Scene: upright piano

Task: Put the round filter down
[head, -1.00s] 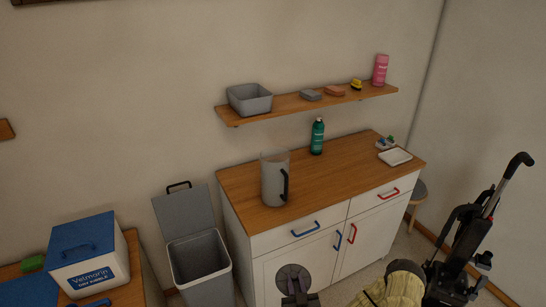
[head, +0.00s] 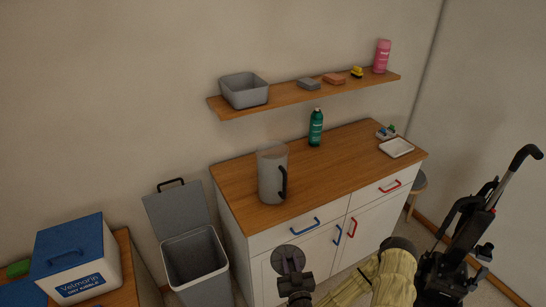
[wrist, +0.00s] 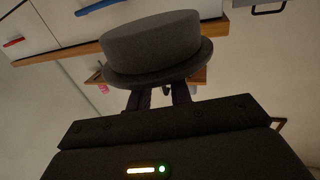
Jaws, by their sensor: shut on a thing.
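The round filter (head: 288,259) is a dark grey disc in front of the white cabinet in the head view. In the wrist view the filter (wrist: 152,45) shows as a short round body with a wider rim. My gripper (head: 296,284) is shut on it, and the two fingers (wrist: 163,97) meet the filter at its rim side. The filter is held in the air, clear of the wooden countertop (head: 325,170), and overlaps the left cabinet door in the picture. The exact grip contact is partly hidden.
A grey pitcher (head: 271,177), a green bottle (head: 315,128) and a white tray (head: 396,147) stand on the countertop, with bare wood between them. An open grey bin (head: 195,262) stands left of the cabinet. A black upright vacuum (head: 470,235) stands at the right.

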